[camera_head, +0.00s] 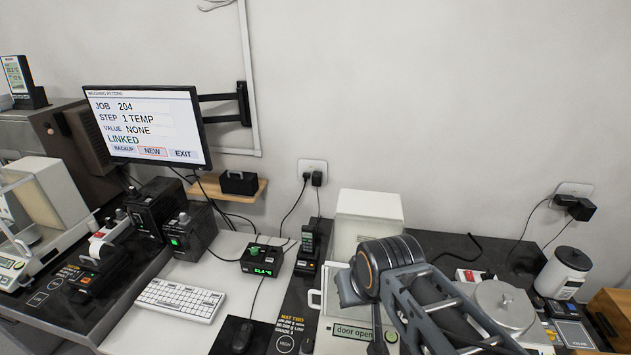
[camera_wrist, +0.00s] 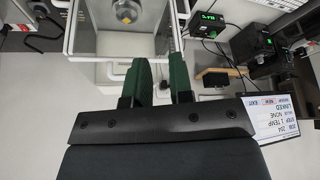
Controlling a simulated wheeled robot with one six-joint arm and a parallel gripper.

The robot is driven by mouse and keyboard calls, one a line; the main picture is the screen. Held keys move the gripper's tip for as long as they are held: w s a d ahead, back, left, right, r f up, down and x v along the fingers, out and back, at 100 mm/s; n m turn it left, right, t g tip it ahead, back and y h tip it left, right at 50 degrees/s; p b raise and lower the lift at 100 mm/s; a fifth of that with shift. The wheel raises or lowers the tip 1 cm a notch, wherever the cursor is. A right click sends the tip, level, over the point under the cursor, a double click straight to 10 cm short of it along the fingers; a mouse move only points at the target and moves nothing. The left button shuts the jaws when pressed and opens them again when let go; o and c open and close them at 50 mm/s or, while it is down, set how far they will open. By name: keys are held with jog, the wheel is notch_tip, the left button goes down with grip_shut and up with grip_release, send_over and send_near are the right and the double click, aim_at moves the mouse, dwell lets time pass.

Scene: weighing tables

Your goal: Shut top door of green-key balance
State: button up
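The middle balance has a white housing (camera_head: 368,212) at the back and a lit display reading "door open" (camera_head: 352,331). A round green key (camera_head: 391,337) sits beside that display. My arm crosses in front of the balance and hides much of its chamber. In the wrist view, the glass-sided chamber with its pale frame (camera_wrist: 92,42) is at the top, with a round metal object (camera_wrist: 127,11) inside. My gripper (camera_wrist: 160,65) has green fingers with a narrow gap, nothing visible between them. Its tips overlap the chamber's edge near the housing; contact cannot be told.
Another balance (camera_head: 50,190) stands at far left. A monitor (camera_head: 148,125), keyboard (camera_head: 180,299), black mouse (camera_head: 236,335) and small box with green digits (camera_head: 262,260) are left of the middle balance.

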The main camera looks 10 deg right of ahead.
jog(key=shift+o, duration=0.7)
jog(key=shift+d+f, duration=0.15)
jog(key=shift+o, duration=0.7)
jog(key=shift+w+d+f+g, duration=0.2)
jog(key=shift+d+f+g, duration=0.1)
jog(key=shift+f, duration=0.1)
jog(key=w+d+r+n+g, duration=0.4)
jog(key=w+d, duration=0.4)
jog(key=w, duration=0.5)
notch_tip(320, 180, up, 7)
jog(key=d+n+g+y, duration=0.1)
jog(key=n+g, duration=0.1)
jog(key=n, duration=0.7)
jog(key=f, duration=0.4)
jog(key=s+f+p, duration=0.1)
jog(key=f, duration=0.3)
jog(key=s+a+f+p, duration=0.1)
jog(key=f, duration=0.4)
jog(key=shift+c, duration=0.3)
jog(key=shift+w+r, duration=0.1)
grip_shut()
